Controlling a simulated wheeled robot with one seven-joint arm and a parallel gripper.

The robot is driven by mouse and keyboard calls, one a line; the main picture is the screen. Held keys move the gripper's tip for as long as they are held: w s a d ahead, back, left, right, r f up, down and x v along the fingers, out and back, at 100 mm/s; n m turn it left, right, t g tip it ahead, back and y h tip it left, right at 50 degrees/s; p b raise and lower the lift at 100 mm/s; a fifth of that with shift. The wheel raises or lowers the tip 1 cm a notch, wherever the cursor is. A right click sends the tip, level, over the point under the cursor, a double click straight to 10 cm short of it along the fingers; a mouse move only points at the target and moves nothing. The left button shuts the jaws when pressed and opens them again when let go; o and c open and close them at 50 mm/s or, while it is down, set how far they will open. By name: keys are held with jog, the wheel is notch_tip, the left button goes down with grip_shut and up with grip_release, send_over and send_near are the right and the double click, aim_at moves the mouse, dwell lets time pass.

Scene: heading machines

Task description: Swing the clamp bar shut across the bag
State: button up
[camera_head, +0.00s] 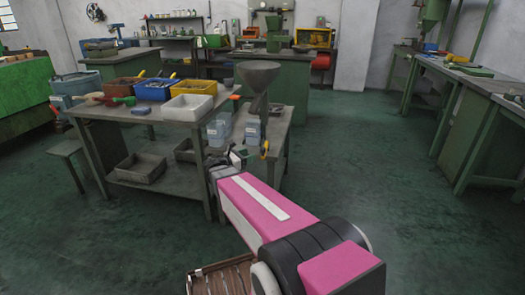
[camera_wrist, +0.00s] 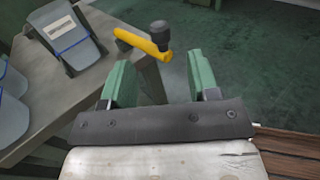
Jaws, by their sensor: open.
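The clamp bar looks to be the yellow bar (camera_wrist: 140,42) with a black knob (camera_wrist: 158,33) at its right part, just beyond my fingertips at the table edge in the wrist view. In the head view, a small yellow piece (camera_head: 265,149) shows beside my gripper. My gripper (camera_wrist: 160,72) is open and empty, its green fingers apart, with the bar ahead of them and not between them. In the head view, my gripper (camera_head: 240,157) is small and partly hidden. A grey-blue bag-like item with a white label (camera_wrist: 66,36) stands left of the bar. Which bag the bar crosses is unclear.
A metal funnel (camera_head: 258,74) stands above the small table. More grey-blue containers (camera_head: 216,134) stand at its left. The adjoining workbench (camera_head: 150,116) holds blue, yellow and white bins. Green floor (camera_head: 370,170) is open to the right.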

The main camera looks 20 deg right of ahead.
jog(key=x, duration=1)
jog(key=shift+d, duration=0.35)
jog(key=shift+w, duration=0.1)
grip_shut()
